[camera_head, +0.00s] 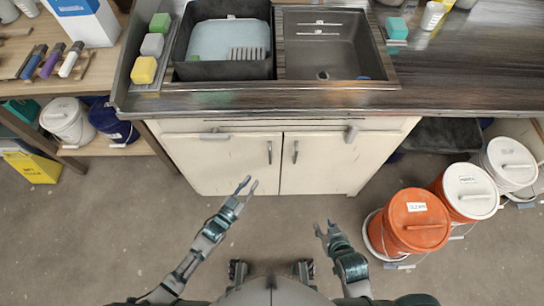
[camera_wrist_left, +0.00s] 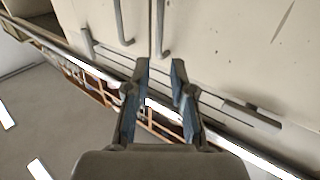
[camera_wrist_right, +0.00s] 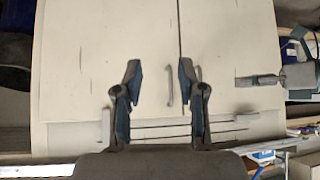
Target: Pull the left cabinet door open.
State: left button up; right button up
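The left cabinet door (camera_head: 215,165) is a cream panel under the counter, shut flush beside the right door (camera_head: 325,163). Its upright grey bar handle (camera_head: 269,152) is near the middle seam; the handle also shows in the left wrist view (camera_wrist_left: 161,30). My left gripper (camera_head: 246,186) is open and empty, in front of the left door, below and left of the handle in the head view, apart from it. My right gripper (camera_head: 327,228) is open and empty, farther back from the right door. The wrist views show the cabinet upside down.
The right door's handle (camera_head: 295,151) is close beside the seam. A shelf with buckets (camera_head: 68,120) stands at left. The floor before the left door is clear.

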aim_at(270, 159)
pick_arm(q)
jog(key=b+x, duration=0.1)
jog(key=x, duration=0.5)
jog(key=b+x, duration=0.1)
jog(key=x, duration=0.5)
jog(key=shift+w+d+f, duration=0.2)
jog(key=shift+d, duration=0.05)
jog(key=shift+w+d+r+b, duration=0.1)
jog(key=shift+w+r+b, duration=0.05)
jog(key=shift+w+b, duration=0.2)
pick_arm(e)
jog(key=w+a+r+t+y, duration=0.1)
jog(key=w+a+r+t, duration=0.1)
jog(key=w+r+t, duration=0.3)
jog(key=shift+w+a+r+t+y, duration=0.3)
jog(key=shift+w+t+y, duration=0.1)
jog(key=shift+w, duration=0.2)
pick_arm(q)
grip_shut()
